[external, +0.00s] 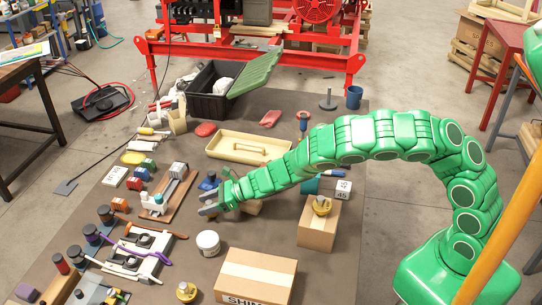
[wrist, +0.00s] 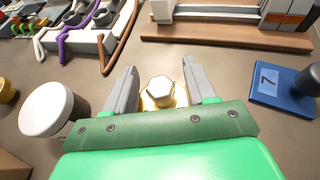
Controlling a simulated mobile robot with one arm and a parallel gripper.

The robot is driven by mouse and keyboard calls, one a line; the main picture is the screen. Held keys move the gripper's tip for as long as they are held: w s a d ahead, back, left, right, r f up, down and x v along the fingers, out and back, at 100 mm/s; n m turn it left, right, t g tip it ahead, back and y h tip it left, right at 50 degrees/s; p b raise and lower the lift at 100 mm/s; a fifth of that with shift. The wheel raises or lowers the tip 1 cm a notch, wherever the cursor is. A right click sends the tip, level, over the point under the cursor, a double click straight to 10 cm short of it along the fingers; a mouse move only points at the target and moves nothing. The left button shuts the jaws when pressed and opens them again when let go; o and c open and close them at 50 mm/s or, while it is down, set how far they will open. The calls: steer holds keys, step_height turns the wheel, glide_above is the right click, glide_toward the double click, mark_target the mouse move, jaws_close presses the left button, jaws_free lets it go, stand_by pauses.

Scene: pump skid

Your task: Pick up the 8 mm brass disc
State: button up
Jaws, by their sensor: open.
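My gripper (external: 204,203) is low over the brown mat. In the wrist view my gripper (wrist: 160,68) is open, with one grey finger on each side of a brass disc (wrist: 149,103) topped by a pale hexagonal knob. The disc's near part is hidden by my gripper, and I cannot tell whether the fingers touch it. No size mark is readable on it. Another brass disc with a knob (external: 187,292) stands at the front of the mat; a brass piece shows at the left edge of the wrist view (wrist: 7,91). A third brass one (external: 322,206) sits on a cardboard box.
A white-lidded round jar (wrist: 47,109) stands left of my gripper; it also shows in the external view (external: 208,243). A blue block marked 7 (wrist: 280,90) lies to the right. A wooden board (wrist: 225,38) with a fixture lies beyond. A cardboard shim box (external: 256,276) stands in front.

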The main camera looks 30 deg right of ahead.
steer(key=shift+w+a+f, duration=0.15)
steer(key=shift+w+a, duration=0.05)
jaws_close()
stand_by(0.3)
steer(key=shift+r, duration=0.4)
step_height(320, 180, up, 3)
steer(key=shift+s+f, duration=0.15)
steer(key=s+d+r, duration=0.8)
steer(key=s+r, duration=0.1)
steer(key=s, duration=0.1)
steer(key=shift+s+d+r, duration=0.3)
steer(key=shift+s+d, duration=0.05)
